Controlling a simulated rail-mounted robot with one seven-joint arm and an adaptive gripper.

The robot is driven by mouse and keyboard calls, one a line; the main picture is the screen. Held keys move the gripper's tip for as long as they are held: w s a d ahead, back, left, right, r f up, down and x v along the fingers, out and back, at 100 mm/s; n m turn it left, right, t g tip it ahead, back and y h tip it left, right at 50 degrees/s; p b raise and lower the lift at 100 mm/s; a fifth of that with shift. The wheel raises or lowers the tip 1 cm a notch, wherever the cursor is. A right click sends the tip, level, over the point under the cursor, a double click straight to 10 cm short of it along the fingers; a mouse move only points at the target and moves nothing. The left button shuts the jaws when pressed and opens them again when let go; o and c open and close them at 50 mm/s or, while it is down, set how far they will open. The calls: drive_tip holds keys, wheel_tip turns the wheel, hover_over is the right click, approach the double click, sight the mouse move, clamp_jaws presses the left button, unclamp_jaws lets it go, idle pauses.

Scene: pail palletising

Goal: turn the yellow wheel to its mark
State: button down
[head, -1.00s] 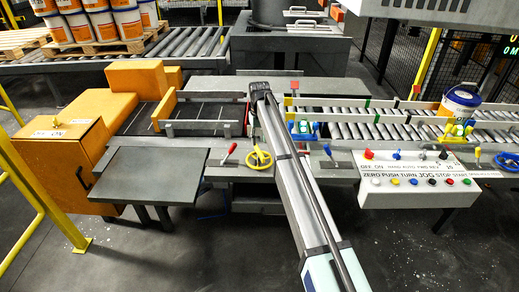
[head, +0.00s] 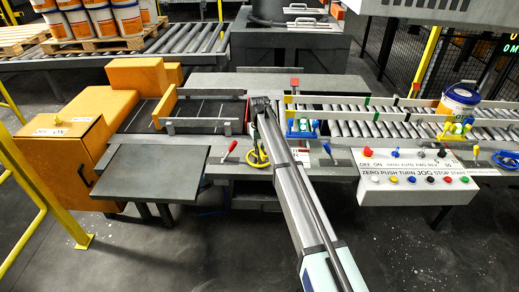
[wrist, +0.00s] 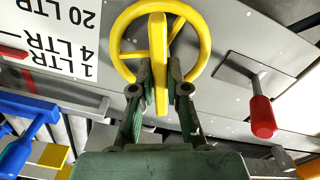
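The yellow wheel (wrist: 204,38) fills the top middle of the wrist view, with a thick yellow bar across its middle. My gripper (wrist: 160,66) has its two dark green fingers apart, one on each side of this bar. The fingertips are close to the bar, and I see no clear grip on it. In the head view the wheel (head: 252,158) sits on the grey front panel, partly hidden by my arm. I cannot make out its mark in either view.
A red-handled lever (wrist: 262,117) stands right of the wheel in the wrist view. A label plate (wrist: 50,38) with litre sizes lies to the left. A blue part (wrist: 28,135) is at the lower left. In the head view a button panel (head: 420,180) stands to the right.

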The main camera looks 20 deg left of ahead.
drive_tip(key=shift+n, duration=0.3)
drive_tip(key=n+b, duration=0.2)
drive_tip(key=n, duration=0.2)
drive_tip(key=shift+f, duration=0.15)
drive_tip(key=n+b, duration=0.1)
drive_tip(key=n, duration=0.3)
drive_tip(key=shift+n, duration=0.4)
idle(0.4)
drive_tip(key=c, duration=1.2)
unclamp_jaws()
drive_tip(key=shift+o, duration=0.2)
wheel_tip(320, 180, up, 12)
